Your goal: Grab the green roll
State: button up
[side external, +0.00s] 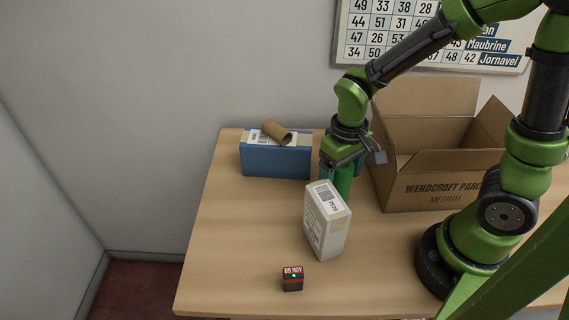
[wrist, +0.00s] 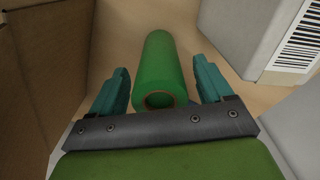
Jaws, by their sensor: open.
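The green roll (side external: 343,180) stands on the table, partly hidden by my gripper and the white parcel in the side external view. In the wrist view the green roll (wrist: 162,68) shows its open brown core end towards me. My gripper (wrist: 160,84) is open, with one teal finger on each side of the roll. Gaps show between the fingers and the roll. In the side external view my gripper (side external: 342,170) points down at the roll's upper part.
A white parcel (side external: 325,222) stands close in front of the roll. An open cardboard box (side external: 435,191) is at the right. A blue box (side external: 275,162) at the back left bears a brown cardboard tube (side external: 276,132). A small date stamp (side external: 292,280) sits in front. The table's left part (side external: 235,230) is clear.

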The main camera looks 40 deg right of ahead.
jog(key=shift+c, duration=0.2)
jog(key=c, duration=1.2)
jog(key=shift+r, duration=0.15)
